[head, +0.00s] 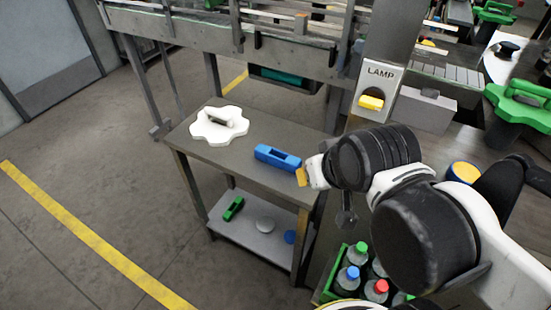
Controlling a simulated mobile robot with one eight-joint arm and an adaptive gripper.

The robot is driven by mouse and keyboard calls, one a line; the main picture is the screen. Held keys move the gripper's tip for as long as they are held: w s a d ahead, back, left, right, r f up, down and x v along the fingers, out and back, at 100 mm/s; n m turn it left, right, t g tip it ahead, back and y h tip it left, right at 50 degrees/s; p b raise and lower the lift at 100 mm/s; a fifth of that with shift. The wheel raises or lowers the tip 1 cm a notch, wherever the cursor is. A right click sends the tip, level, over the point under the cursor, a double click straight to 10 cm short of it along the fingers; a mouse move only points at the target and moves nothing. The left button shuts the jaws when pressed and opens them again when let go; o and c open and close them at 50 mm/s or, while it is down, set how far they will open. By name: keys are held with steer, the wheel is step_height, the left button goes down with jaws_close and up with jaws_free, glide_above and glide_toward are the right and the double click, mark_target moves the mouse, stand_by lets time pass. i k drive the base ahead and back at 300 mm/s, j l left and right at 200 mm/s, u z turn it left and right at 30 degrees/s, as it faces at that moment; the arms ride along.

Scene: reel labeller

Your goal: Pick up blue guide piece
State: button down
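A blue guide piece (278,157) with a dark slot lies on the top of a small grey side table (215,160), near its right end. My arm reaches in from the right. Its far end, where my gripper (303,177) seems to be, is a small white part with a yellow-orange tip just right of the blue piece. The arm's black joint hides most of the gripper, so its fingers cannot be made out. I cannot tell whether it touches the piece.
A white lobed plate with a handle (219,125) lies on the table's left side. The lower shelf (250,226) holds a green piece (233,208) and discs. A green crate of bottles (331,288) stands below my arm. A LAMP post (377,85) rises behind.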

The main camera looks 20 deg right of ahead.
mark_target(281, 160)
steer(key=i+j+z, duration=0.15)
steer(key=z, duration=0.25)
steer(key=i+j+z, duration=0.1)
steer(key=j+z, duration=0.25)
